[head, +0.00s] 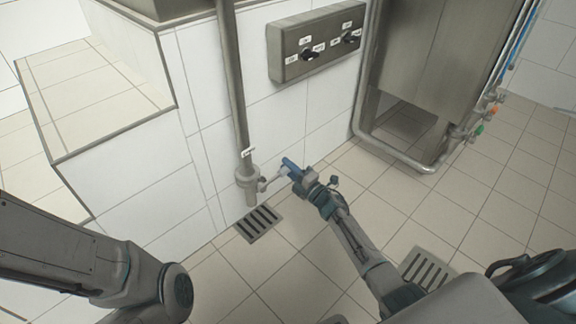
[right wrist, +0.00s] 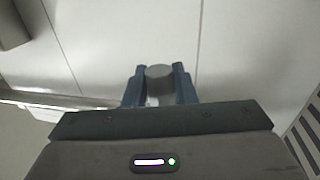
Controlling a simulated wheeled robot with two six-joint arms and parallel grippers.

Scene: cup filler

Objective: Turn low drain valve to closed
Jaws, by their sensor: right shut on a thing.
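The low drain valve (head: 247,183) is a grey metal body at the foot of a vertical pipe against the white tiled wall, just above a floor drain. A short pale lever (head: 269,180) sticks out from it to the right, towards my right gripper (head: 287,169). The right gripper's blue fingers are shut on the lever's end, which shows as a rounded grey tip (right wrist: 160,71) between the fingertips (right wrist: 159,78) in the right wrist view. The fingers hide part of the lever. My left gripper is out of view; only its arm shows at lower left.
A slotted floor drain (head: 258,223) lies below the valve. A control box (head: 318,42) with two knobs is on the wall above. A steel tank in a tubular frame (head: 357,95) stands at right, with colored valves low down. Tiled floor is open around my right arm.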

